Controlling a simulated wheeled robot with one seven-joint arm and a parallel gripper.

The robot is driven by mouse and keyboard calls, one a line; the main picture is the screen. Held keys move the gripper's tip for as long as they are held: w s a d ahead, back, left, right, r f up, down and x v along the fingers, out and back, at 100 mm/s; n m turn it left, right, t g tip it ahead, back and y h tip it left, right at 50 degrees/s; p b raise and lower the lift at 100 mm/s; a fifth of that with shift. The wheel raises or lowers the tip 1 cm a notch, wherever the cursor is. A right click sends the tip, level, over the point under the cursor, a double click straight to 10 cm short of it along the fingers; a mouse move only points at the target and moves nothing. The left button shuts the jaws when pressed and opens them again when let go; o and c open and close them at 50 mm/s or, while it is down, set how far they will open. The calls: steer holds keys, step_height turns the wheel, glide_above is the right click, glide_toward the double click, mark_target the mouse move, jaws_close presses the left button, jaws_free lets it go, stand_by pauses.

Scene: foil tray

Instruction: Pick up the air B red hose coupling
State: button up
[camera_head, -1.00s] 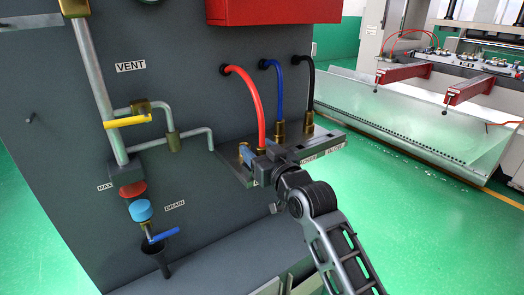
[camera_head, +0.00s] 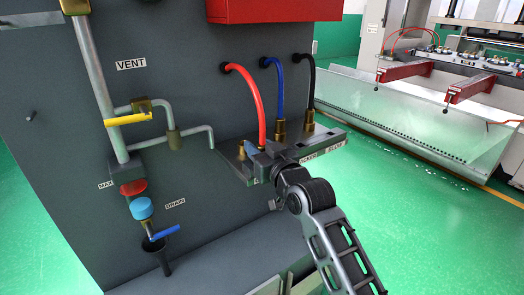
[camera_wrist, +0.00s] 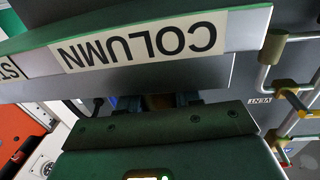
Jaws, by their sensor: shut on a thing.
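My gripper is at the foot of this hose, shut on the coupling. In the wrist view a dim brass-coloured part (camera_wrist: 158,101) shows between my fingers, beyond the shelf edge. I cannot tell whether the coupling is still seated.
The blue hose (camera_head: 280,95) and black hose (camera_head: 311,88) end in brass couplings just right of my gripper. A red box (camera_head: 270,10) is above. Pipes with a yellow-handled valve (camera_head: 128,119) are at left. In the wrist view a COLUMN label (camera_wrist: 140,45) crosses the front.

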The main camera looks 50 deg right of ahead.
mark_target(264, 138)
steer(key=shift+r, duration=0.1)
steer(key=shift+r, duration=0.6)
step_height(264, 138, up, 3)
steer(key=shift+f, duration=0.2)
steer(key=s+d+r+p, duration=0.3)
steer(key=s+d+r, duration=0.5)
steer(key=r, duration=0.4)
steer(key=shift+s, duration=0.3)
